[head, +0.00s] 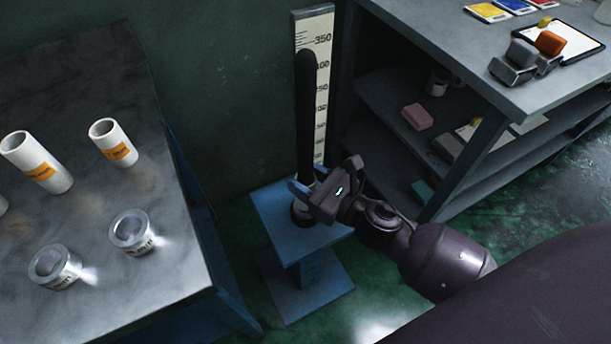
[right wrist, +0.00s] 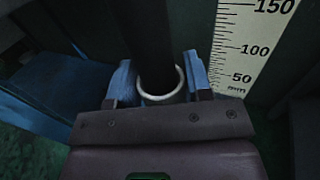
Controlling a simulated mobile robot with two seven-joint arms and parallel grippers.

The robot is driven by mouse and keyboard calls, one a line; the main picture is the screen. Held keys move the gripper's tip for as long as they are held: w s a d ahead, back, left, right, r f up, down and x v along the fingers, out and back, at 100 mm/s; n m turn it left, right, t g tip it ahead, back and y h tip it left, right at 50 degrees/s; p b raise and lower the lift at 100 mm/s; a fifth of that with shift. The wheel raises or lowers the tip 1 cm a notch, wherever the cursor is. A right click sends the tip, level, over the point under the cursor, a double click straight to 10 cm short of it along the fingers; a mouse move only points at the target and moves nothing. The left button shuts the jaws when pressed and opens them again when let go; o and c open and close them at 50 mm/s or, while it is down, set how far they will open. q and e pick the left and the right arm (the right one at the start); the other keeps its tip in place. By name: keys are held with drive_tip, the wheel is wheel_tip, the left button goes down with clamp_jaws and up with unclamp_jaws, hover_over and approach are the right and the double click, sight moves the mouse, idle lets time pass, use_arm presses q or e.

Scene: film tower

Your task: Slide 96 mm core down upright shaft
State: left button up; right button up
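The upright dark shaft (head: 306,110) rises from a blue stand (head: 275,215) in front of the wall. My right gripper (head: 303,188) is low on the shaft, just above the stand top. In the right wrist view its two blue fingers (right wrist: 160,85) lie close on either side of a pale core (right wrist: 162,98). The core's rim rings the shaft (right wrist: 158,40), and the gripper looks shut on it. In the head view the gripper hides much of the core, so I cannot tell whether its bottom touches the stand. My left gripper is not in view.
A millimetre scale (head: 318,60) stands behind the shaft. On the left table (head: 120,290) are two tall white cores (head: 113,143) with orange labels and two shorter silver-topped rolls (head: 132,231). A grey shelf unit (head: 470,60) stands at the right, close to my right arm.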

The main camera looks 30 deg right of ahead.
drive_tip(key=o, duration=0.5)
drive_tip(key=shift+c, duration=0.2)
drive_tip(key=v, duration=1)
drive_tip(key=shift+s+d, duration=0.2)
drive_tip(key=shift+s, duration=0.15)
idle(0.4)
